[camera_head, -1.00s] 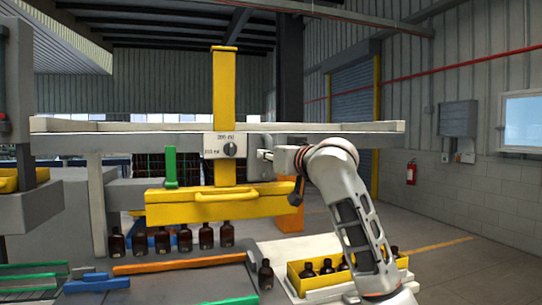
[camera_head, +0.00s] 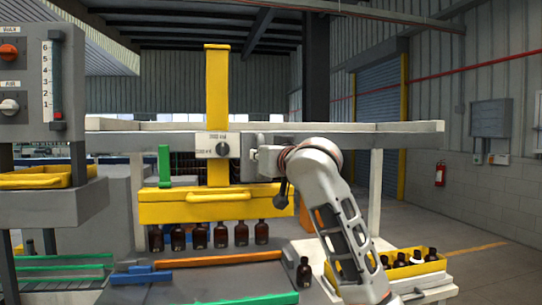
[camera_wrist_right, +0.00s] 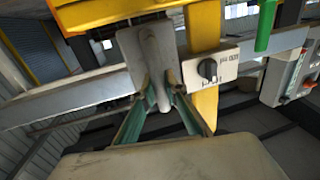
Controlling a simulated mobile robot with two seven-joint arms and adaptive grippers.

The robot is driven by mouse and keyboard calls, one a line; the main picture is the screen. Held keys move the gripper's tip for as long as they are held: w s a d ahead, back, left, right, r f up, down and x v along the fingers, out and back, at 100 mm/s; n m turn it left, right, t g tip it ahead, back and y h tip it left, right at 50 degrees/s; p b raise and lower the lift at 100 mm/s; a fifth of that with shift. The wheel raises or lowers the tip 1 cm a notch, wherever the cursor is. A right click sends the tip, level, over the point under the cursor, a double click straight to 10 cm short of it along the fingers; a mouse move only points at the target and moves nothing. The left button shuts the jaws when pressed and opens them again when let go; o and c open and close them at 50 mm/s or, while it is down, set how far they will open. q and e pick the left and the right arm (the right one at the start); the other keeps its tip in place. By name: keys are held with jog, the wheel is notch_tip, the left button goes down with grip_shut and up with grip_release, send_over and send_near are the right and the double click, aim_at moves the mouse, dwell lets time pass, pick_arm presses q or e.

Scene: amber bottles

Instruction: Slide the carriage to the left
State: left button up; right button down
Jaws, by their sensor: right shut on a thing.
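The carriage is a yellow upright post (camera_head: 217,90) with a wide yellow box (camera_head: 160,211) below, hung on a long pale rail (camera_head: 400,128). A white plate with a dial (camera_head: 222,150) sits on the post. A row of brown bottles (camera_head: 220,235) stands under the box. My right gripper (camera_head: 256,160) is at the carriage's right side, beside the dial plate. In the right wrist view its green-edged fingers (camera_wrist_right: 160,95) are shut on a grey handle (camera_wrist_right: 153,50) of the carriage, next to the dial plate (camera_wrist_right: 225,68). My left gripper is out of view.
A grey panel (camera_head: 28,90) with knobs and a scale stands at the left, over a yellow tray (camera_head: 60,178). A single bottle (camera_head: 304,273) stands apart, left of a yellow crate (camera_head: 432,266) holding bottles. Bare rail shows left of the carriage.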

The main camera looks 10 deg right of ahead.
jog(key=shift+a+f, duration=0.1)
jog(key=shift+a, duration=0.1)
jog(key=c, duration=2)
grip_release()
jog(key=shift+a, duration=0.2)
jog(key=shift+d, duration=0.1)
jog(key=shift+s+d, duration=0.1)
jog(key=shift+s, duration=0.05)
jog(key=v, duration=1.1)
jog(key=shift+s+d, duration=0.1)
jog(key=shift+s, duration=0.25)
